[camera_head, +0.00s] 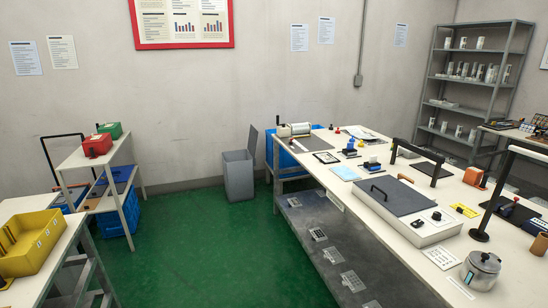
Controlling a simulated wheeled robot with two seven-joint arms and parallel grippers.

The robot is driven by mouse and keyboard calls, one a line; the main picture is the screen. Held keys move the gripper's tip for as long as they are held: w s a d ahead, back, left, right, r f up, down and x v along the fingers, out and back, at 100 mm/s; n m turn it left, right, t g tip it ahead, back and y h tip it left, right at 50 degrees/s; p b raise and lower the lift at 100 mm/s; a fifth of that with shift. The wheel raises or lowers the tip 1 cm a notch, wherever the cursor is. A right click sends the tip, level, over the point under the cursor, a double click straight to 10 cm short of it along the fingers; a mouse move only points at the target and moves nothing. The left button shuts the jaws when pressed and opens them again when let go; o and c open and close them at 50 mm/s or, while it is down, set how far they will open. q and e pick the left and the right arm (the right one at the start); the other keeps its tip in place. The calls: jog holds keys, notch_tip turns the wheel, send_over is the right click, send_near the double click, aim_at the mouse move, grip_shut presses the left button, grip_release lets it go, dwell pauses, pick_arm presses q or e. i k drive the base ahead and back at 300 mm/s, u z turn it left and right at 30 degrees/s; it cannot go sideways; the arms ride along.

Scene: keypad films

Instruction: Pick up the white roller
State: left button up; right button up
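A pale, whitish cylinder (300,128) that looks like the white roller lies at the far left end of the long white workbench (345,185). A beige cylindrical part and an upright dark handle are beside it. It is small in the view, so its exact shape is hard to tell. Neither of my grippers shows in the head view, and nothing is seen touching the roller.
The workbench carries a grey-topped box (405,208) with a black handle, a metal pot (480,270) and black lamp stands. A grey bin (239,176) stands by the wall. A yellow tray (30,243) is at left. The green floor (200,250) between is clear.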

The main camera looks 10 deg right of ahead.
aim_at(372, 162)
jog(key=i, duration=3.7)
jog(key=z, duration=1.75)
